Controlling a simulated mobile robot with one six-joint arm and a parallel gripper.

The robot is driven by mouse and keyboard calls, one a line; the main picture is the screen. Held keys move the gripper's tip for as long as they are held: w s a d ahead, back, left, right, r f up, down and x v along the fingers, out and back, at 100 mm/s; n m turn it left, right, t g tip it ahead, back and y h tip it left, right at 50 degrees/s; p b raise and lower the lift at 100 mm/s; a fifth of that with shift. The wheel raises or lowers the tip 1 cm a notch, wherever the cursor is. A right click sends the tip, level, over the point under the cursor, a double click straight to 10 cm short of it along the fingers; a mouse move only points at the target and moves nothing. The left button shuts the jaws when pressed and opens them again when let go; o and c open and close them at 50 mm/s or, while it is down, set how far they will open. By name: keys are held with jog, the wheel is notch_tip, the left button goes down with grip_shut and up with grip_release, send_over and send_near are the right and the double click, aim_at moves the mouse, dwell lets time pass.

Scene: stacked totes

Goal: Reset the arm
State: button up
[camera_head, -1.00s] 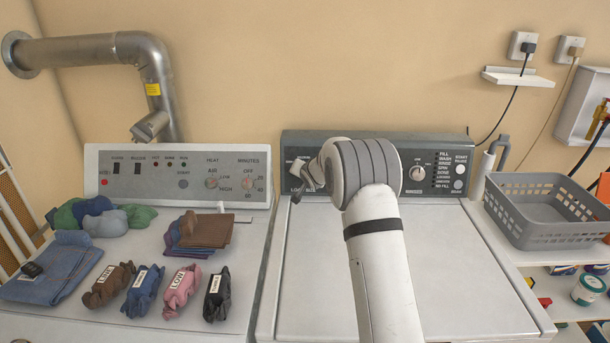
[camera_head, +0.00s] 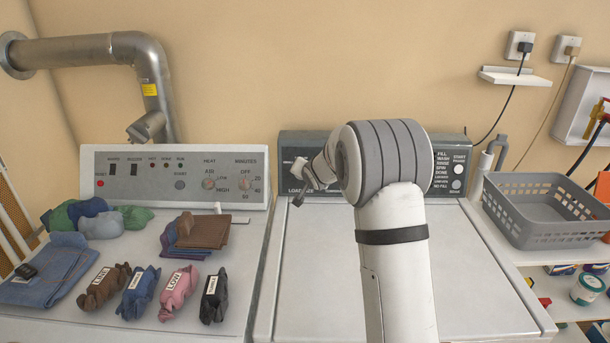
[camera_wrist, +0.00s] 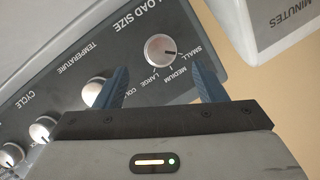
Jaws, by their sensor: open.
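My gripper (camera_wrist: 160,88) shows in the wrist view with its two blue fingers apart and nothing between them. The washer's dark control panel (camera_wrist: 70,115) is behind the fingers, with a load size knob (camera_wrist: 161,50) seen between them near the tips. In the head view my arm rises over the washer lid (camera_head: 310,270) and bends back toward the left part of the panel. The gripper end there is small and partly hidden by my wrist, so its distance to the panel is hard to tell.
Left, the dryer top (camera_head: 245,280) holds rolled bundles, folded jeans (camera_head: 45,270), a folded brown and purple stack (camera_head: 195,235) and green-grey cloths (camera_head: 100,220). A grey basket (camera_head: 545,210) stands right on a shelf. A metal duct (camera_head: 85,52) runs along the wall. Most of the lid is clear.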

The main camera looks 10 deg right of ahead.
jog(key=s+d+r+n+g+h, duration=0.15)
jog(key=s+r, duration=0.35)
jog(key=s, duration=0.5)
jog(key=s+a+f+n+g+y, duration=0.1)
jog(key=s+n+g, duration=0.3)
jog(key=s, duration=3.5)
jog(key=f+g, duration=0.1)
jog(key=g, duration=0.2)
jog(key=shift+a, duration=0.4)
jog(key=shift+n, duration=0.25)
